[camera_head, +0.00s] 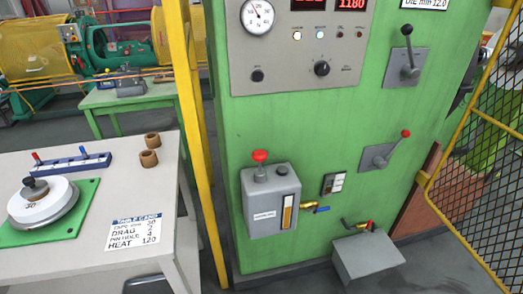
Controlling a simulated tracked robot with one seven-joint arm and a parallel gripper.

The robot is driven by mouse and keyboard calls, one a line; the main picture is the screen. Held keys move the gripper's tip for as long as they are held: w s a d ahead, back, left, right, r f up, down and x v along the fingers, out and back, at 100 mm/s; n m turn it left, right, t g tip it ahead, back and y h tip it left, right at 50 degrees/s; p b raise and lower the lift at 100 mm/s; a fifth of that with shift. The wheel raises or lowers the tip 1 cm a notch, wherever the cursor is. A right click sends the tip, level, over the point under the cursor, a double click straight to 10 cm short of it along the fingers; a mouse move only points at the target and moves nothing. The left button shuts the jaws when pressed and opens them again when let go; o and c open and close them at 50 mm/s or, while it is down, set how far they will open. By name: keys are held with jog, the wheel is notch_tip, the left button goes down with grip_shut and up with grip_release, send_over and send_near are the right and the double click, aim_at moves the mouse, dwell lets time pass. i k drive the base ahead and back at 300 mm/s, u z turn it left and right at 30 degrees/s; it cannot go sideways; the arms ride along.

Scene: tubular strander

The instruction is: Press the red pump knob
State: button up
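The red pump knob (260,156) is a small red cap on a short stem. It stands up from the top of a grey pump box (270,202) fixed low on the front of the green cabinet (300,130). The box has a yellowish sight strip, a white label and a dark cap beside the knob. The knob is fully visible with nothing in front of it. My gripper is not in the view.
A lever with a red ball (405,133) and a dark lever (407,64) are on the cabinet's right. A yellow post (185,100) stands left of the cabinet. A white table (80,262) is at the left, a yellow mesh guard (490,150) at the right. Grey bin (366,257) below.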

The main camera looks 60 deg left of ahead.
aim_at(259, 156)
jog(key=z, duration=0.35)
jog(key=i, duration=0.1)
jog(key=u, duration=2.6)
jog(key=k, duration=0.95)
jog(key=u, duration=0.15)
jog(key=i, duration=0.95)
jog(key=z, duration=0.1)
